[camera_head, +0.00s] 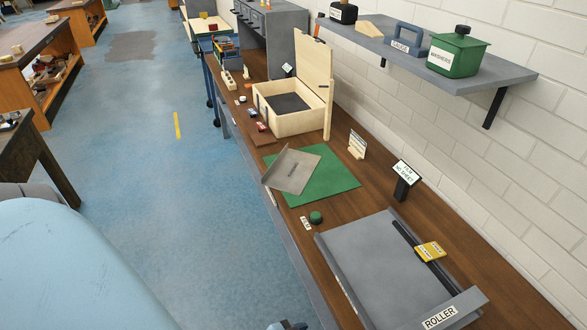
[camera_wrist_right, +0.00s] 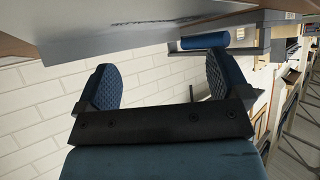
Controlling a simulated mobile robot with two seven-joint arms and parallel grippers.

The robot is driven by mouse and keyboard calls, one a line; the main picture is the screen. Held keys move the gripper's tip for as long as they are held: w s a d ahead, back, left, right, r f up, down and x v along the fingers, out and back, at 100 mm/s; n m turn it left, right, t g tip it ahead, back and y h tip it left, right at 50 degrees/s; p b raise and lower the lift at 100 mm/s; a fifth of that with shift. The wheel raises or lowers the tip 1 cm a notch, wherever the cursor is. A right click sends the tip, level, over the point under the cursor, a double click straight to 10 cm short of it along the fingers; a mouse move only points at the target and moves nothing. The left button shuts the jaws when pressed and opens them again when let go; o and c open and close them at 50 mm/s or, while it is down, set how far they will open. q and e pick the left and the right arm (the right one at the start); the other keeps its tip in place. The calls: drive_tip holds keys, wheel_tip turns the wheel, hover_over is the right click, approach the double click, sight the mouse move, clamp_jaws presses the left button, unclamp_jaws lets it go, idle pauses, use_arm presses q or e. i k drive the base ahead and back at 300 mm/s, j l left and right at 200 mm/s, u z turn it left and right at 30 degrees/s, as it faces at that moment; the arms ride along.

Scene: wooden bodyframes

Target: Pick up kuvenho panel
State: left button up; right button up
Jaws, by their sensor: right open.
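A thin grey panel (camera_head: 292,170) with a small dark label, too small to read, lies partly on a green mat (camera_head: 325,187) on the long wooden bench. It sits askew, with its near-left corner out past the mat towards the bench's front edge. I cannot confirm from the label that it is the kuvenho panel. My right gripper (camera_wrist_right: 158,83) shows in the right wrist view, its two blue textured pads spread apart with nothing between them. A white brick wall is behind it. My left gripper is not in view.
A green round knob (camera_head: 316,217) and a sign stand (camera_head: 404,180) flank the mat. A wall shelf (camera_head: 492,80) overhangs the right.

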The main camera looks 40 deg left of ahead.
sight(291, 171)
drive_tip(key=k+j, duration=0.2)
drive_tip(key=j, duration=0.25)
drive_tip(key=j+u, duration=0.1)
drive_tip(key=j, duration=1)
drive_tip(key=i+j, duration=0.1)
drive_tip(key=j, duration=0.25)
drive_tip(key=i+j, duration=0.1)
drive_tip(key=j, duration=0.25)
drive_tip(key=i+j, duration=0.1)
drive_tip(key=j, duration=0.25)
drive_tip(key=u, duration=0.05)
